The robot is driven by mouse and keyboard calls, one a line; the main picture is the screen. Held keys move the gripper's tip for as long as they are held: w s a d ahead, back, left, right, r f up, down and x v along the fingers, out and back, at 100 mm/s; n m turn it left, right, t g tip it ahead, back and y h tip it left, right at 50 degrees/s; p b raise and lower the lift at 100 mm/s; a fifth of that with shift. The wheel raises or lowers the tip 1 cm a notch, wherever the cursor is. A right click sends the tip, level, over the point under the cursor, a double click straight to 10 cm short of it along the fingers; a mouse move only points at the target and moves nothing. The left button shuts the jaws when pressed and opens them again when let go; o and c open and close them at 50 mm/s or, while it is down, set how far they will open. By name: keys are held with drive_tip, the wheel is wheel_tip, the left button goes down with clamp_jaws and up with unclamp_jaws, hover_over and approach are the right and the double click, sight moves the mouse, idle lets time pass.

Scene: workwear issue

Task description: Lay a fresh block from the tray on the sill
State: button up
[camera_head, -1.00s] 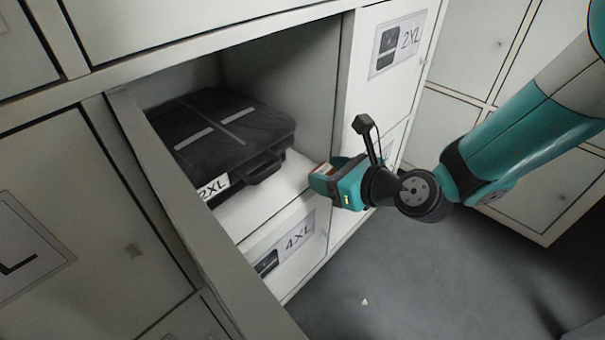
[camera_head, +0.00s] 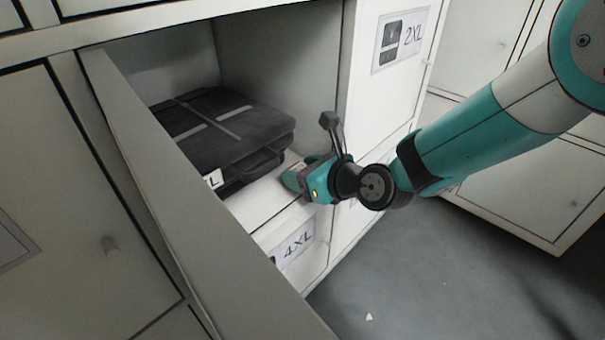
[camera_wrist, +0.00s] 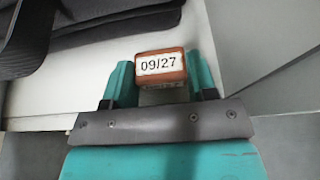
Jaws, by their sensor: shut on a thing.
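My gripper (camera_head: 294,180) is at the front opening of a locker compartment, over its white sill (camera_head: 258,206). In the wrist view its two teal fingers (camera_wrist: 161,78) are shut on a small reddish-brown block (camera_wrist: 178,75) with a white label reading "09/27". The block is held level between the fingertips, with the pale sill (camera_wrist: 95,75) around and beneath it. I cannot tell whether the block touches the sill. In the head view the gripper mostly hides the block. The tray is not in view.
A black case (camera_head: 225,130) with a handle fills much of the compartment, close left of my gripper. An open grey door (camera_head: 165,190) stands at the left. A "2XL" door (camera_head: 385,75) is to the right. A "4XL" label (camera_head: 295,250) is below.

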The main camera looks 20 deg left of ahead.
drive_tip(key=o, duration=0.9)
drive_tip(key=shift+f, duration=0.1)
drive_tip(key=p+v, duration=0.4)
drive_tip(key=v, duration=0.8)
drive_tip(key=shift+r, duration=0.2)
